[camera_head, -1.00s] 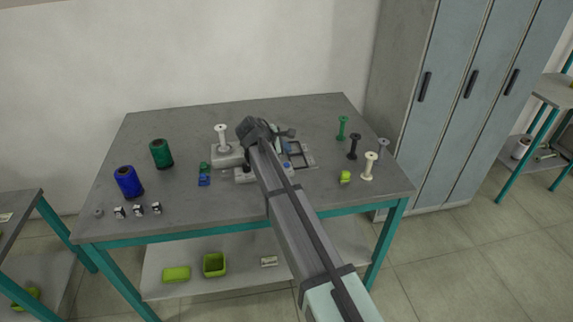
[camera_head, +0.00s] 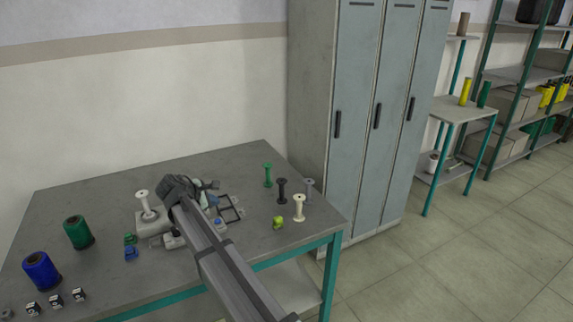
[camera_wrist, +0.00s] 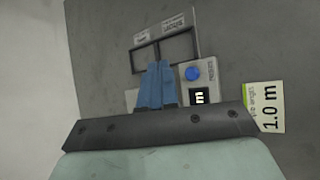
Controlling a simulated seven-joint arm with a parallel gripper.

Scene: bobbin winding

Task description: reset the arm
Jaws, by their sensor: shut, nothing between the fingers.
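My gripper (camera_wrist: 155,85) is shut and empty, its two blue fingers together in the wrist view. It hangs over the winding station, in front of a dark rectangular frame (camera_wrist: 181,48) and left of a blue button (camera_wrist: 193,74) and a small lit display (camera_wrist: 200,97). In the head view my arm reaches in from the lower edge to the middle of the table (camera_head: 85,185). My wrist hides part of the station there, and the fingertips cannot be made out. A white bobbin (camera_head: 144,202) stands upright on the grey winder base (camera_head: 152,222), left of my wrist.
A green spool (camera_head: 78,232) and a blue spool (camera_head: 42,272) stand at left. Green (camera_head: 268,175), black (camera_head: 282,190), grey (camera_head: 308,189) and cream (camera_head: 299,208) bobbins stand at right. A "1.0 m" card (camera_wrist: 268,119) lies beside the display. Lockers (camera_head: 350,120) rise behind.

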